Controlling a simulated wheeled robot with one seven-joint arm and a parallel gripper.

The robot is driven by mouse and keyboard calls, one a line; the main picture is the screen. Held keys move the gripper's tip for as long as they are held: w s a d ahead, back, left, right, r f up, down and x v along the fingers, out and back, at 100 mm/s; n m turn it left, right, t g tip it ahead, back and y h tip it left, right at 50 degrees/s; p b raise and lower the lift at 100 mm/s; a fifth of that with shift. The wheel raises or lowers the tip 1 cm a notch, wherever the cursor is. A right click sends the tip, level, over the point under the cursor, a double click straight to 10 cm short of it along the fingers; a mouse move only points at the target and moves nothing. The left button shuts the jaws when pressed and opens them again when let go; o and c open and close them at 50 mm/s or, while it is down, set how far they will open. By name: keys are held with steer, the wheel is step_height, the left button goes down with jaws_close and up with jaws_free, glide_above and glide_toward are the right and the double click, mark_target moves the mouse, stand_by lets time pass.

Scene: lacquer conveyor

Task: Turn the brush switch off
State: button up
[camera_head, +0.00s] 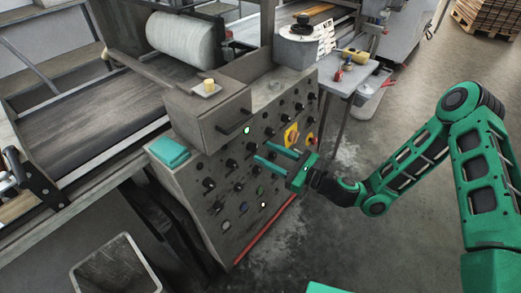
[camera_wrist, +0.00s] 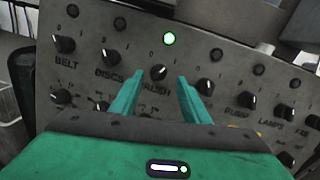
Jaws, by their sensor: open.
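The brush switch (camera_wrist: 158,72) is a round black knob with a white pointer mark on the grey control panel (camera_head: 213,178). In the wrist view its label is partly hidden by a finger. Its pointer appears tilted to the upper right, and the lamp (camera_wrist: 169,38) above it glows green. The same lit lamp (camera_head: 247,130) shows in the head view. My gripper (camera_wrist: 161,79) is open, its two teal fingers reaching to either side of the brush knob with a gap between them. In the head view my gripper (camera_head: 264,151) points at the panel. Contact cannot be told.
The discs knob (camera_wrist: 103,73) and belt knob (camera_wrist: 64,44) are left of the brush knob; another knob (camera_wrist: 206,85) is close on the right.

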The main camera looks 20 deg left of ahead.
mark_target(255, 147)
steer(key=shift+x, duration=1.7)
steer(key=c, duration=1.1)
steer(key=shift+o, duration=0.2)
steer(key=shift+n, duration=0.3)
steer(key=shift+w+n, duration=0.1)
steer(key=shift+n, duration=0.4)
steer(key=n+g, duration=0.1)
steer(key=n, duration=0.4)
steer(key=shift+d+r+n+g, duration=0.1)
steer(key=shift+r+n+g, duration=0.05)
steer(key=shift+n+g, duration=0.25)
steer(key=n+h, duration=0.1)
steer(key=n, duration=0.4)
steer(key=shift+w+n+g, duration=0.1)
steer(key=shift+n+g, duration=0.2)
steer(key=shift+g, duration=0.1)
